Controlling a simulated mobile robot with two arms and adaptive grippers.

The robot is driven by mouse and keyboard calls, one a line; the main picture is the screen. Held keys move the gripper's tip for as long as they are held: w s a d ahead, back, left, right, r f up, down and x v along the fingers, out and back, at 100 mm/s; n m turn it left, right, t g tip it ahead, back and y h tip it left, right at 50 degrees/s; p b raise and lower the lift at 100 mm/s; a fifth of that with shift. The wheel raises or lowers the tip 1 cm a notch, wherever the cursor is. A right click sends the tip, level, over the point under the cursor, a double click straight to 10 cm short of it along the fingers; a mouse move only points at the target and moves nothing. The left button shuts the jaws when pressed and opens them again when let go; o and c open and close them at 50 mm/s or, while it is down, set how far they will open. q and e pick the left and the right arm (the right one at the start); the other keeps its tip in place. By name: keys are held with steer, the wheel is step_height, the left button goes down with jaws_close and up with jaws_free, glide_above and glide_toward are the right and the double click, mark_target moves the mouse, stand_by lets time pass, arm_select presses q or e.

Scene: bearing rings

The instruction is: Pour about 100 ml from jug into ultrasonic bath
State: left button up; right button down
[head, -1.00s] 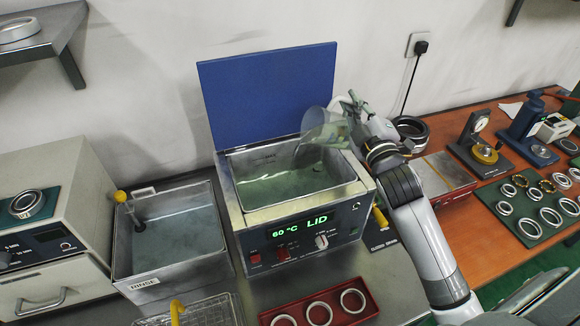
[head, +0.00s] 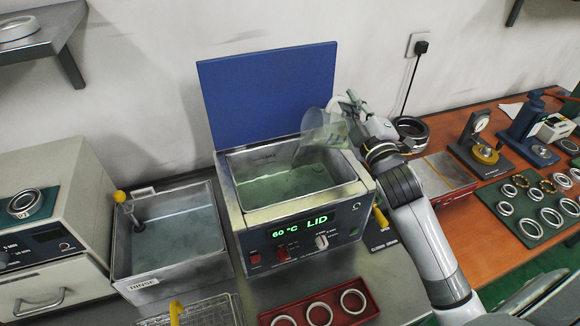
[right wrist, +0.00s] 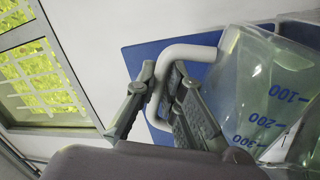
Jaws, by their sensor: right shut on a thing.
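The ultrasonic bath (head: 240,213) stands in the middle of the bench with its blue lid (head: 268,95) raised. Its tank holds greenish liquid, and its display reads 60 °C and LID. My right gripper (head: 350,110) is shut on the handle of the clear jug (head: 322,134), above the tank's back right corner. The jug is tilted, with its mouth towards the tank. In the right wrist view the jug (right wrist: 252,95) shows blue marks 100, 200 and 300, and the gripper (right wrist: 170,90) fingers are around the white handle. Any stream is too faint to tell. My left gripper is not in view.
A rinse tank (head: 160,278) with a yellow-knobbed tool stands left of the bath. A red tray (head: 372,312) with rings and a wire basket (head: 205,312) lie in front. Ring trays and gauges (head: 474,140) stand on the right bench.

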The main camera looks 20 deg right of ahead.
mark_target(361, 111)
steer(key=shift+a+r, duration=0.1)
steer(key=shift+a, duration=0.05)
stand_by(0.6)
steer(key=d+m+p, duration=0.1)
steer(key=m, duration=0.1)
steer(key=d+m+h+p, duration=0.1)
steer(key=m+p, duration=0.1)
steer(key=shift+d+g, duration=0.15)
steer(key=shift+g, duration=0.15)
steer(key=shift+s+f+m, duration=0.15)
steer(key=shift+f+m, duration=0.25)
steer(key=shift+f, duration=0.1)
steer(key=shift+d+f+m+h, duration=0.15)
steer(key=shift+d+f+m, duration=0.05)
steer(key=shift+f+m, duration=0.25)
steer(key=shift+d+f+m+h, duration=0.2)
steer(key=shift+f+m, duration=0.15)
steer(key=shift+f, duration=0.15)
stand_by(0.4)
